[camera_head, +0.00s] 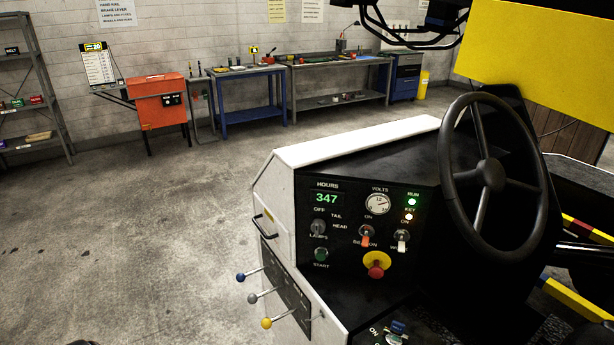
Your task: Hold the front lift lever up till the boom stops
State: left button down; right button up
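Three levers stick out to the left from a dark plate on the side of the white and black console: one with a blue knob (241,277), one with a grey knob (253,298) and one with a yellow knob (267,323). Their labels are too small to read, so I cannot tell which is the front lift lever. A large yellow panel (550,60) fills the upper right; I cannot tell whether it belongs to the boom. Neither of my grippers shows clearly. A small dark shape at the bottom left edge is too cut off to identify.
The console (350,230) carries an hour display reading 347, lit RUN and KEY lamps, switches and a red stop button (376,271). A black steering wheel (490,172) stands to the right. Floor left of the levers is clear. Workbenches (245,90) and an orange cabinet (160,100) line the wall.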

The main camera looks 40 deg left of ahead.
aim_at(240, 278)
jog(key=u, duration=1.65)
jog(key=z, duration=3.6)
jog(key=k+j, duration=1.35)
jog(key=j, duration=0.2)
jog(key=k+j+u, duration=0.1)
jog(key=k+j, duration=0.55)
jog(key=j, duration=0.1)
